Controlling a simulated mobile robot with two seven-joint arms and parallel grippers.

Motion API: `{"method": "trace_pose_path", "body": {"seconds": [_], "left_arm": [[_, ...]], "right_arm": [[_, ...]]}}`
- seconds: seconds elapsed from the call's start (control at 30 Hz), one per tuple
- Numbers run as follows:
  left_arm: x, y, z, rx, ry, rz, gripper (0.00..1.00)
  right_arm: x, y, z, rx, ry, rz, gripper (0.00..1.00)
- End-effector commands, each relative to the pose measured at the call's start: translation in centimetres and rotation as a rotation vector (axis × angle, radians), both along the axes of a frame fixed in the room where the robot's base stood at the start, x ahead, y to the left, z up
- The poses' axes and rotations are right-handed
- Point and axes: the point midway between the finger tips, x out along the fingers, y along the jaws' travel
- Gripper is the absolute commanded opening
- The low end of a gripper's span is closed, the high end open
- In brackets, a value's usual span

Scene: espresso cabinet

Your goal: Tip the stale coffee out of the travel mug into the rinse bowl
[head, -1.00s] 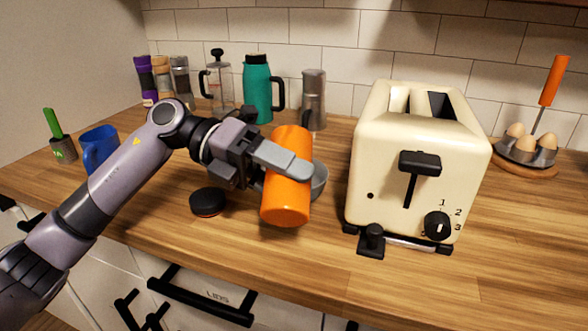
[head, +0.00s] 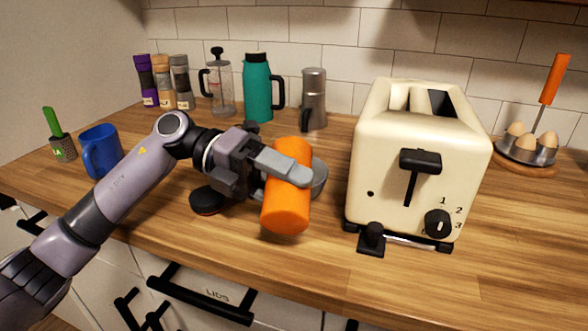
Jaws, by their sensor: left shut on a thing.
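The orange travel mug (head: 288,205) is held in my left gripper (head: 283,174) in front of the rinse bowl. The gripper is shut around the mug's side. The mug is tilted, with its closed rounded end toward me; its mouth is hidden. The grey rinse bowl (head: 319,178) is mostly hidden behind the mug, with only its right side showing. I cannot tell whether the mug touches the bowl, or see any coffee. My right gripper is out of view.
A cream toaster (head: 407,180) stands close on the right. A black disc (head: 206,201) lies under my left arm, and a blue mug (head: 100,150) stands at left. A teal jug (head: 257,88) and a grey moka pot (head: 314,98) stand behind.

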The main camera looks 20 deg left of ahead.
Motion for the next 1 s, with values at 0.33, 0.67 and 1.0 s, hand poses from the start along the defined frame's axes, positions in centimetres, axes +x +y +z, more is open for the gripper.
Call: {"method": "trace_pose_path", "body": {"seconds": [0.33,0.67,1.0], "left_arm": [[0.5,0.1,1.2,-0.013,0.045,-0.001,0.25],[1.0,0.2,1.9,-0.023,0.088,-0.002,0.25],[1.5,0.3,2.7,-0.034,0.134,-0.002,0.25]], "right_arm": [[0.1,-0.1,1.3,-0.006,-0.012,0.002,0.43],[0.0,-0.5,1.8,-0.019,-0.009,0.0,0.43],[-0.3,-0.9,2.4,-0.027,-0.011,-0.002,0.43]]}}
